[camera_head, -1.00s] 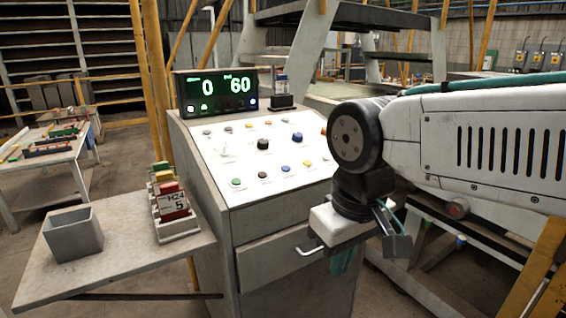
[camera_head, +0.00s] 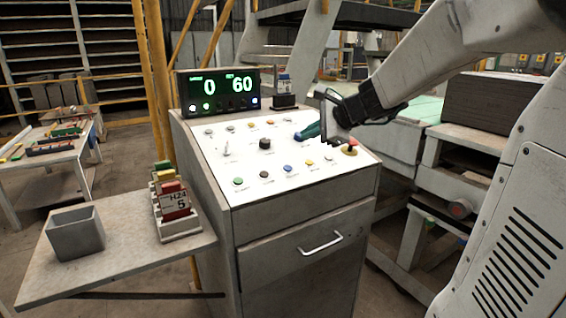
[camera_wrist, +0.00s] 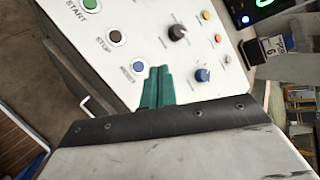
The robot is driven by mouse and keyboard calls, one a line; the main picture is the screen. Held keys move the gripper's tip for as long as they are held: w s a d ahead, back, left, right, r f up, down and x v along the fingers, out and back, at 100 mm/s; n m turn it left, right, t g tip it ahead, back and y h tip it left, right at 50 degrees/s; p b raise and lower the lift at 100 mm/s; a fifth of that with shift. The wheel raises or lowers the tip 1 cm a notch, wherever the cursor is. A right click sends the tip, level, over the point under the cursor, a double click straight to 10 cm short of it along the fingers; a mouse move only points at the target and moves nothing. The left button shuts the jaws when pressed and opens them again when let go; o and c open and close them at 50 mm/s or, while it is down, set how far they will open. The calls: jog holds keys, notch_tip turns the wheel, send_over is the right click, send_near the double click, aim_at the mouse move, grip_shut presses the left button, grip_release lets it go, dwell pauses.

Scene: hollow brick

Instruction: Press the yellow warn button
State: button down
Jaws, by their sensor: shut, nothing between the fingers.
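The yellow warn button (camera_head: 310,162) is in the front row of the white sloped panel (camera_head: 225,170), between the blue button (camera_head: 287,168) and a pale one. In the wrist view the blue button labelled RESET (camera_wrist: 139,67) shows just left of my fingers, and the yellow button is not visible there. My gripper (camera_head: 298,135) has its teal fingers together and empty, over the panel's back right part in the head view. The fingers (camera_wrist: 160,70) point up in the wrist view. I cannot tell their exact height above the panel.
A red mushroom button (camera_head: 350,147) stands at the panel's right end. The display box (camera_head: 217,91) rises behind. A side shelf with a grey bin (camera_head: 75,232) and a block rack (camera_head: 175,205) is on the left.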

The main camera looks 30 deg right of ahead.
aim_at(309, 163)
jog(key=w+d+m+t+h, duration=0.1)
jog(key=w+d+m, duration=0.1)
jog(key=d, duration=0.3)
jog(key=shift+d+r+m, duration=0.2)
jog(key=shift+d+m, duration=0.1)
jog(key=shift+m, duration=0.3)
jog(key=shift+w+f, duration=0.1)
jog(key=shift+w, duration=0.05)
jog(key=shift+w+a+f, duration=0.1)
jog(key=shift+w+f, duration=0.3)
jog(key=shift+f, duration=1)
jog(key=shift+w+d+f, duration=0.1)
jog(key=shift+w+f, duration=0.25)
jog(key=shift+f, duration=1)
jog(key=shift+w+a+f, duration=0.1)
jog(key=shift+w+f, duration=0.3)
jog(key=shift+f, duration=1)
jog(key=shift+f, duration=0.1)
jog(key=shift+w+f, duration=0.1)
jog(key=shift+f, duration=0.2)
jog(key=shift+w+f, duration=0.1)
jog(key=shift+f, duration=0.25)
jog(key=shift+s+r, duration=0.2)
jog(key=shift+r, duration=0.55)
